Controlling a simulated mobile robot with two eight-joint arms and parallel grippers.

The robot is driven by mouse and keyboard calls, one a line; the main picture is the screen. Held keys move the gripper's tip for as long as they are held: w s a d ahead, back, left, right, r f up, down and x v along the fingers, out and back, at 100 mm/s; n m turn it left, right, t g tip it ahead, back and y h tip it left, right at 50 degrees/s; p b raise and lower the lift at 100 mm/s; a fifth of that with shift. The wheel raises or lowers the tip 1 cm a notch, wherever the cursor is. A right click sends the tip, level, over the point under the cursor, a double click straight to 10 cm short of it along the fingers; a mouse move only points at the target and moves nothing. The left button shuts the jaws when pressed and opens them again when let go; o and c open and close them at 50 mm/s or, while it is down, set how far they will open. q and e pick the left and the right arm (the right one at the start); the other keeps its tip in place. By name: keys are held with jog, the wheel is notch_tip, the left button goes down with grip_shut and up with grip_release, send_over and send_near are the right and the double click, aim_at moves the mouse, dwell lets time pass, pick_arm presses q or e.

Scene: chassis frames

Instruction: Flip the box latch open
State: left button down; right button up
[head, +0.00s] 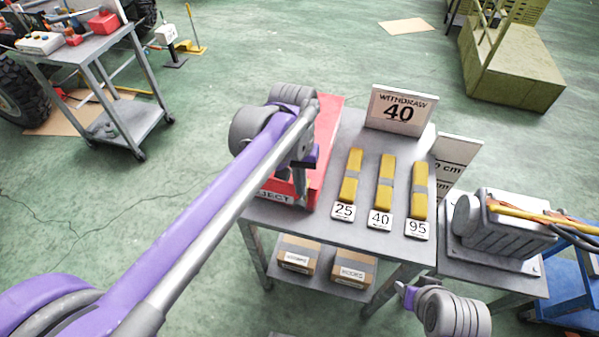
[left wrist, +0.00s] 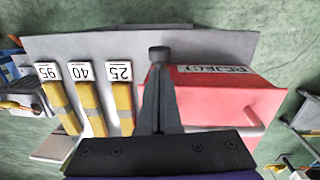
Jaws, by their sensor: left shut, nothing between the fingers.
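A red box (head: 326,140) marked REJECT stands at the left end of a grey table. My left arm crosses in front of it and hides much of it. My left gripper (head: 301,190) points down at the box's near part, shut and empty. In the left wrist view the shut fingers (left wrist: 160,62) overlap the left edge of the red box (left wrist: 225,98); I cannot tell if they touch it. A pale red bar (left wrist: 256,131) shows at the box's right side there. I cannot make out a latch. My right gripper (head: 405,293) is low, beside the table's near right corner, its fingers unclear.
Yellow strips (head: 386,182) tagged 25, 40 and 95 lie right of the box on the table (head: 290,218). A WITHDRAW 40 sign (head: 398,109) stands behind them. Cartons (head: 352,267) sit on the lower shelf. A grey machine (head: 500,225) stands at the right.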

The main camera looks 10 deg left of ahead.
pick_arm(q)
jog(key=shift+f, duration=0.45)
jog(key=shift+s, duration=0.15)
